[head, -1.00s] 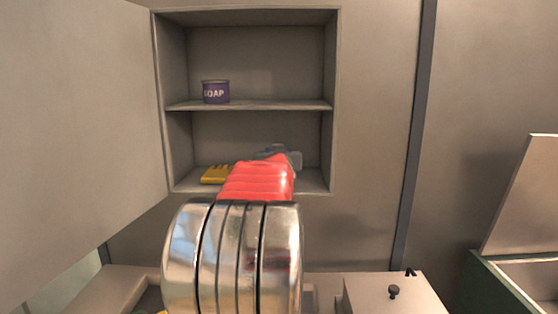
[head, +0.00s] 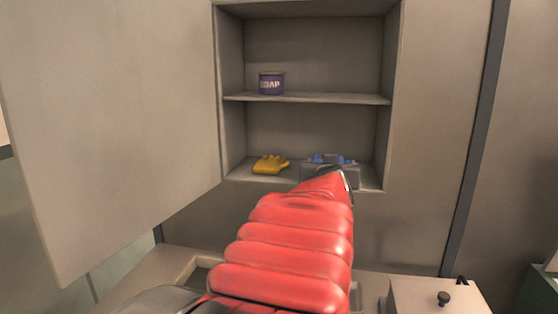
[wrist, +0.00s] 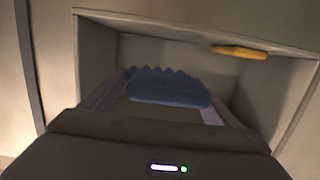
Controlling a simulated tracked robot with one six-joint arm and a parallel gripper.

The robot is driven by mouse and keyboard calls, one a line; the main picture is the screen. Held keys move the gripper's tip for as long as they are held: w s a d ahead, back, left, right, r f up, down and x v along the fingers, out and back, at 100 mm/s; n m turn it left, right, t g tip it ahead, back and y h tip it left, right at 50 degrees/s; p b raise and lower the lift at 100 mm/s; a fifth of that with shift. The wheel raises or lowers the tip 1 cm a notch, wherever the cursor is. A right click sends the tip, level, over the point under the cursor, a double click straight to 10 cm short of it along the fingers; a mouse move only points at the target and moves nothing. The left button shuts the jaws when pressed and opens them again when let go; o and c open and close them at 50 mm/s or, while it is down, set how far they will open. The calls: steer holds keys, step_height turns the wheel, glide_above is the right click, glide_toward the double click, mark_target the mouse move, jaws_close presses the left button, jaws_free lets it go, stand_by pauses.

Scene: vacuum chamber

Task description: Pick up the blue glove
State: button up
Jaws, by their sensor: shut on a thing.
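The blue glove (head: 328,159) is in the lower compartment of the open wall cabinet, right of the yellow glove (head: 270,164). My gripper (head: 330,172) reaches into that compartment and is shut on the blue glove. In the wrist view the blue glove (wrist: 168,88) lies across between the two pale fingers of my gripper (wrist: 160,98). My red-sleeved arm and the grey gripper body hide part of the glove in the head view. I cannot tell whether the glove touches the compartment floor.
A purple soap tin (head: 271,83) stands on the middle shelf (head: 330,98) above. The open cabinet door (head: 120,130) hangs at the left. A box with a black knob (head: 443,299) is at the lower right. The yellow glove (wrist: 240,52) also shows in the wrist view.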

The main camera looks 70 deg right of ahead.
steer(key=shift+f+v, duration=0.1)
steer(key=shift+v, duration=0.65)
steer(key=shift+f+v, duration=0.15)
steer(key=shift+v, duration=0.6)
